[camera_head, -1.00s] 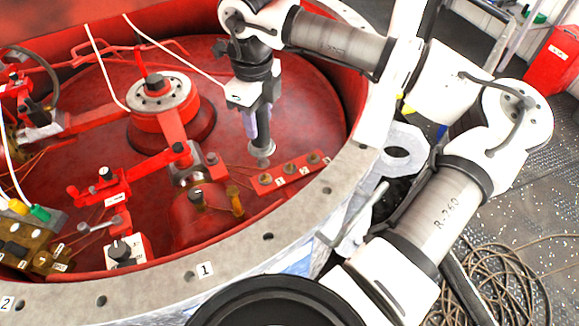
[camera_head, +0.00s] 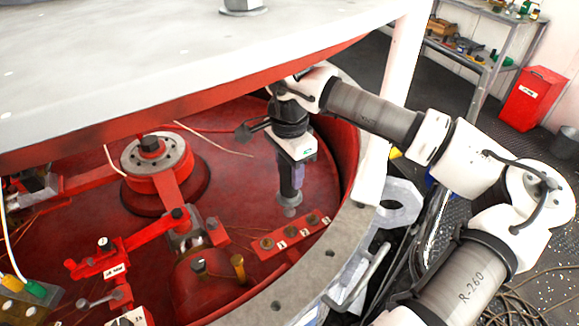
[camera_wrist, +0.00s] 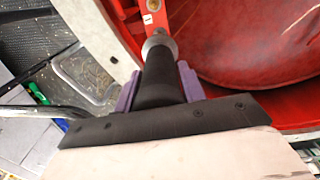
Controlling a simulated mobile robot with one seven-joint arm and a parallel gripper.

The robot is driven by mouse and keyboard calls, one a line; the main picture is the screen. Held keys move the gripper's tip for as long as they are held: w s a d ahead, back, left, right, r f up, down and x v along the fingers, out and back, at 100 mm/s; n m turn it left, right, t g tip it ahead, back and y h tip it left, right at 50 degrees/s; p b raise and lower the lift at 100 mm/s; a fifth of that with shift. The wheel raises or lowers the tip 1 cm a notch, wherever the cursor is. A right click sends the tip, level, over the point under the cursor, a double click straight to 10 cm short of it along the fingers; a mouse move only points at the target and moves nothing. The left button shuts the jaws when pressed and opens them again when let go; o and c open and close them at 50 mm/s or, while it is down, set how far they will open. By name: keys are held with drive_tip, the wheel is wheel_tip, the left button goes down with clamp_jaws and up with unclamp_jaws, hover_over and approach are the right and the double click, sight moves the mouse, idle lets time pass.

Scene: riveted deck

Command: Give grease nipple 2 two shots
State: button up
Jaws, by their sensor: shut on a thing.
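My gripper (camera_head: 291,182) is shut on a dark cylindrical grease tool with a grey metal tip (camera_head: 291,210), pointing down. In the wrist view the purple fingers (camera_wrist: 158,90) flank its black body (camera_wrist: 160,75). A red bar (camera_head: 277,256) carries three small brownish nipples with labels 1, 2 and 3. Nipple 2 (camera_head: 290,231) is the middle one, between nipple 1 (camera_head: 266,243) and nipple 3 (camera_head: 313,219). In the head view the tip shows just above nipple 2, with a small gap. In the wrist view the tip hides part of the bar, so contact cannot be told.
A grey flanged rim (camera_head: 310,272) curves around the red well. A large pale cover (camera_head: 150,70) overhangs its back. A red hub (camera_head: 152,165), a linkage arm (camera_head: 130,245) and a brass-coloured post (camera_head: 238,267) stand left of the bar. Thin cables cross the well floor.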

sight(291, 193)
drive_tip(key=shift+d+n, duration=0.15)
drive_tip(key=shift+n, duration=0.15)
drive_tip(key=shift+f, duration=0.15)
drive_tip(key=shift+f+b, duration=1.3)
drive_tip(key=shift+f, duration=1.05)
drive_tip(key=shift+f+b, duration=0.35)
drive_tip(key=shift+b, duration=0.1)
drive_tip(key=shift+f+b, duration=1.3)
drive_tip(key=shift+b, duration=0.35)
idle(0.6)
drive_tip(key=shift+r, duration=0.35)
idle(0.4)
drive_tip(key=shift+r+p, duration=1.45)
drive_tip(key=shift+r, duration=1.55)
drive_tip(key=shift+f, duration=0.1)
